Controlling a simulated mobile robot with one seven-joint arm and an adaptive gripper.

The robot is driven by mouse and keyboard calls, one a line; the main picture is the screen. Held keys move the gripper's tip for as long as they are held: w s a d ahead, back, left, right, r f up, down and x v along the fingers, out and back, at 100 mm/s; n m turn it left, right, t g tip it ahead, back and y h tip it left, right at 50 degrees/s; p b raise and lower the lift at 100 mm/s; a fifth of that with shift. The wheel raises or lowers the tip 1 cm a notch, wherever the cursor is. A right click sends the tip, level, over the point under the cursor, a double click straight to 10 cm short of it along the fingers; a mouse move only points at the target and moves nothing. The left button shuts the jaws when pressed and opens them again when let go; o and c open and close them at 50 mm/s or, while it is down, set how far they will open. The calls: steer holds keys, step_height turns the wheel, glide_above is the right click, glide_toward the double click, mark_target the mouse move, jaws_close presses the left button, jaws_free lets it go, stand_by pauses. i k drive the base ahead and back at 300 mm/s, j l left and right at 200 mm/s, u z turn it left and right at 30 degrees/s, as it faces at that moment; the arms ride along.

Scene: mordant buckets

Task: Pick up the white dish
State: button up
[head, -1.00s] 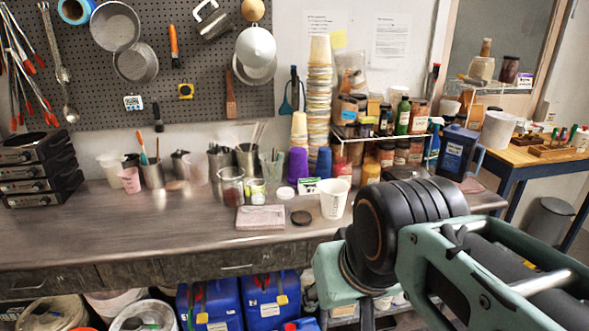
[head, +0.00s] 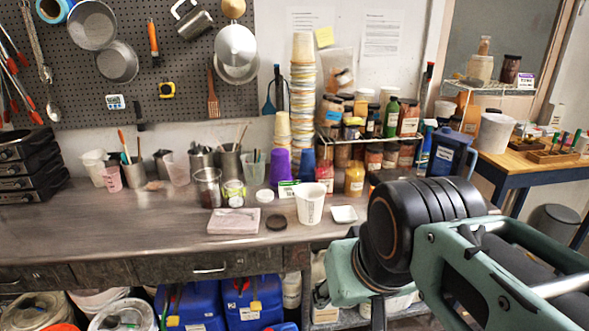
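A small white square dish (head: 343,214) lies on the metal workbench near its front edge, just right of a white paper cup (head: 310,203). The black and teal links of my arm fill the lower right, and the nearest black joint is a little right of the dish in the picture. The dish is fully visible and nothing touches it. My gripper's fingers do not show in the head view.
Jars and a tall cup stack (head: 303,90) stand behind. A blue jug (head: 446,152) is further right. The bench's left front (head: 110,225) is clear.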

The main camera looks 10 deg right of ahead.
mark_target(344, 215)
steer(key=l, duration=0.65)
steer(key=i+l, duration=0.15)
steer(key=l, duration=0.45)
